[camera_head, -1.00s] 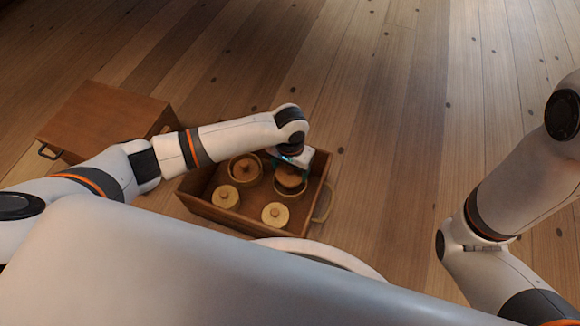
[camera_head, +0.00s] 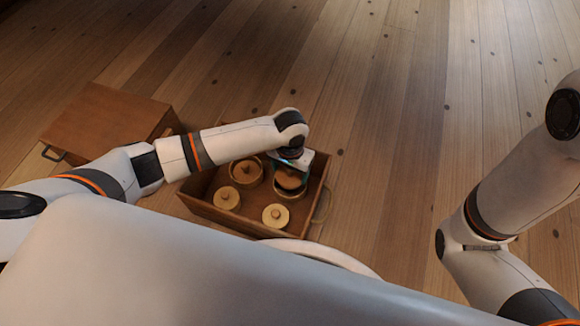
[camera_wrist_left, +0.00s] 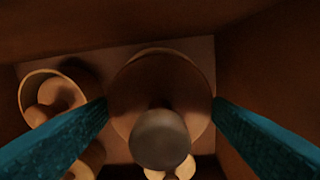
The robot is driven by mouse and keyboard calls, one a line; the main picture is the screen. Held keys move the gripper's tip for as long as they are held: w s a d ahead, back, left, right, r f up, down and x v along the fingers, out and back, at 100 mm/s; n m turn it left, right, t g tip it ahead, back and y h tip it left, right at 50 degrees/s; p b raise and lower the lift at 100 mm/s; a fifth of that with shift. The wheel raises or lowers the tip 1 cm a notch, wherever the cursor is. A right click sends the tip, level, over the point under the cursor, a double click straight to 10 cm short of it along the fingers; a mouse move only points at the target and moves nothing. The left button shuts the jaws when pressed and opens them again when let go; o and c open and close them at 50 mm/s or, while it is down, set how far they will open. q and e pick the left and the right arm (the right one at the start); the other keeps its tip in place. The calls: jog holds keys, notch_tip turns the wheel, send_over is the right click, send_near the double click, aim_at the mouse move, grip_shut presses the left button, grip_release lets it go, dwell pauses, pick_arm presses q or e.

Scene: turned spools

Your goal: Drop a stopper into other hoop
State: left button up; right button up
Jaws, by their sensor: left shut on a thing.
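My left gripper (camera_head: 289,173) reaches down into a wooden box and is shut on a round, knobbed wooden stopper (camera_head: 290,181). In the left wrist view, the teal fingers press on both sides of this stopper (camera_wrist_left: 160,85), its knob facing the camera. A hoop (camera_head: 291,194) shows around or just under the held stopper; I cannot tell whether the stopper is inside it. A second hoop (camera_head: 234,178), to the left, has a stopper (camera_head: 246,170) within it; it also shows in the left wrist view (camera_wrist_left: 24,97). My right gripper is out of view.
Two more knobbed stoppers, one at the left (camera_head: 227,199) and one at the front (camera_head: 275,216), sit in the open box (camera_head: 215,217). The box has a handle (camera_head: 322,206) on its right. A closed wooden chest (camera_head: 105,120) stands to the left. The floor behind and right is clear.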

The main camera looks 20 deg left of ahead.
pick_arm(q)
jog(key=shift+f, duration=0.45)
dwell(0.5)
jog(key=shift+f, duration=0.25)
jog(key=shift+f+p, duration=0.4)
jog(key=shift+f, duration=0.1)
dwell(0.5)
jog(key=shift+p, duration=0.3)
jog(key=shift+f, duration=0.1)
jog(key=shift+f, duration=0.1)
jog(key=o, duration=1.1)
jog(key=shift+o, duration=0.2)
jog(key=shift+r+p, duration=0.25)
jog(key=shift+p, duration=0.2)
